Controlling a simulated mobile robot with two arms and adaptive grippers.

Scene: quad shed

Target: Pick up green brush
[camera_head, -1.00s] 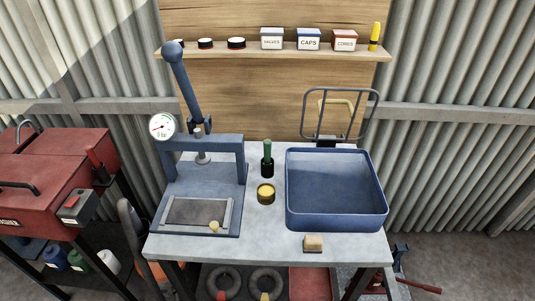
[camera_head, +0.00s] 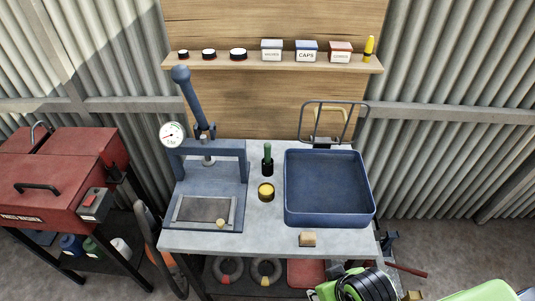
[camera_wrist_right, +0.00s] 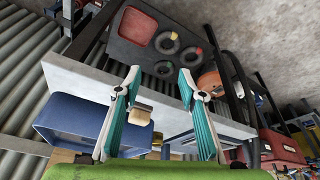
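The green brush (camera_head: 267,154) stands upright at the back middle of the table, its green handle up and its lower part dark. It is between the blue press and the blue tray. I cannot make it out clearly in the right wrist view. My right arm shows at the lower right of the head view, in front of the table and well away from the brush. In the right wrist view my right gripper (camera_wrist_right: 160,77) is open, its teal fingers apart with nothing held. My left gripper is not in view.
A blue press (camera_head: 205,182) stands left of the brush and a blue tray (camera_head: 328,220) right. A yellow-topped tin (camera_head: 266,192) is just in front of the brush. A tan block (camera_head: 307,239) lies near the front edge. A shelf (camera_head: 270,66) with small boxes hangs behind.

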